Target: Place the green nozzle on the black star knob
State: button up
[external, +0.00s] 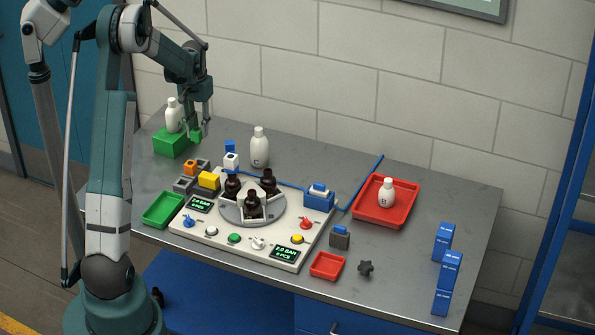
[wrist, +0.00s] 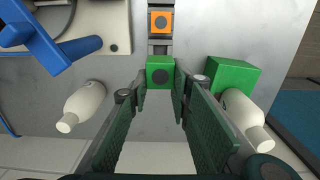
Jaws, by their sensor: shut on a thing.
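The green nozzle is a small green block with a dark round hole, seen in the wrist view (wrist: 152,64) between my fingertips. My gripper (wrist: 160,88) is shut on it. In the external view my gripper (external: 197,131) hangs over the table's back left, with the green nozzle (external: 194,138) at its tips, partly covered by the fingers. The black star knob (external: 366,268) lies on the table near the front edge, right of the small red tray. It is far to the right of my gripper and not in the wrist view.
A green block (external: 170,147) with a white bottle (external: 172,118) stands beside my gripper. Another white bottle (external: 260,150) stands to its right. Grey, orange (external: 190,167) and yellow blocks and the white console (external: 275,258) with brown bottles lie in front. The small red tray (external: 326,265) is beside the knob.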

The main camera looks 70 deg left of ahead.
notch_tip(320, 180, up, 8)
jog(key=shift+f, duration=0.1)
jog(key=w+d+m, duration=0.8)
jog(key=w+d, duration=1.6)
jog(key=d, duration=0.5)
jog(key=w+d+m, duration=0.3)
jog(key=d, duration=1)
jog(key=w+d+m+p, duration=0.15)
jog(key=d+m, duration=0.25)
jog(key=d, duration=0.9)
jog(key=w+d+m, duration=0.3)
jog(key=w+d, duration=0.1)
jog(key=d, duration=0.9)
jog(key=shift+s+d+f, duration=0.1)
jog(key=shift+d+f, duration=0.05)
jog(key=shift+f, duration=0.7)
jog(key=shift+s+d+f, duration=0.1)
jog(key=shift+d+f, duration=0.05)
jog(key=shift+f, duration=0.75)
jog(key=shift+d+f, duration=0.15)
jog(key=shift+f, duration=0.7)
jog(key=shift+f+b, duration=0.35)
jog(key=shift+f, duration=2.8)
